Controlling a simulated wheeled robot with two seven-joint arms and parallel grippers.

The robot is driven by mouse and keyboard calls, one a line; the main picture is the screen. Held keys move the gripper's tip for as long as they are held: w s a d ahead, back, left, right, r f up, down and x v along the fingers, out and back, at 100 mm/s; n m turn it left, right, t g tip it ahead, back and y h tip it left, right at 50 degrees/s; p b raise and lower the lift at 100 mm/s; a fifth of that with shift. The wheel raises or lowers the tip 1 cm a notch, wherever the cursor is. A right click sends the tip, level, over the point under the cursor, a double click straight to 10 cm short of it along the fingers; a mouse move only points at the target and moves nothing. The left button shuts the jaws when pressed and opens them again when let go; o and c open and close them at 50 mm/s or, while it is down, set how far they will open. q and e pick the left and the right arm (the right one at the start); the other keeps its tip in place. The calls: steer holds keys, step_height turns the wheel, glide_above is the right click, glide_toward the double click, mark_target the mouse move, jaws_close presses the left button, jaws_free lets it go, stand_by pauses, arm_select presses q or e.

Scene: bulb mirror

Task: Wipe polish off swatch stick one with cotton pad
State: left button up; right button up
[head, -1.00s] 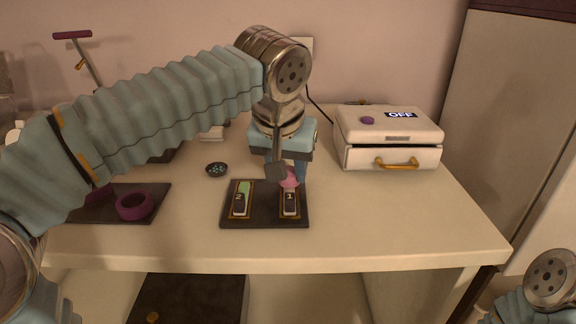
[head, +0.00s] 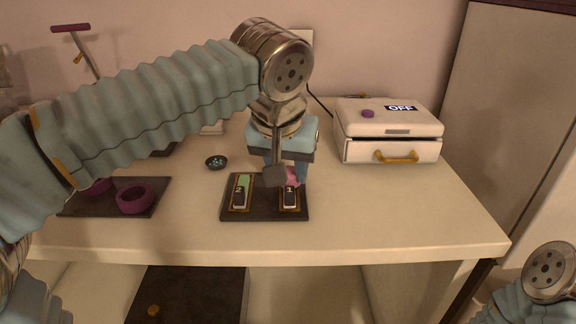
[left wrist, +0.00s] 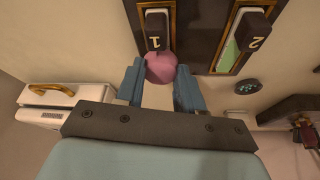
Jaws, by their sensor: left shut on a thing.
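My left gripper (head: 286,176) is shut on a round pink cotton pad (head: 293,177) at the upper end of swatch stick one (head: 290,197). In the left wrist view, the cotton pad (left wrist: 161,68) sits between the blue fingertips and covers part of swatch stick one (left wrist: 156,30); I cannot tell whether any polish is under it. Swatch stick two (head: 239,195) lies in the left slot of the dark tray (head: 264,211), with green polish on its upper part. My right arm shows at the lower right edge, but its gripper is out of view.
A cream box (head: 389,131) with a gold handle and an "OFF" display stands at the back right. A small dark dish (head: 216,162) lies left of the gripper. A dark mat (head: 163,194) with purple rings lies further left. The table's right front is clear.

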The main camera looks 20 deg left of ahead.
arm_select(q)
steer(key=shift+w+a+f+p, duration=0.1)
steer(key=shift+w+a+p, duration=0.15)
steer(key=shift+w, duration=0.4)
steer(key=shift+w+a+p, duration=0.15)
steer(key=shift+w+p, duration=0.05)
steer(key=shift+w, duration=0.4)
step_height(320, 180, up, 5)
steer(key=p, duration=0.5)
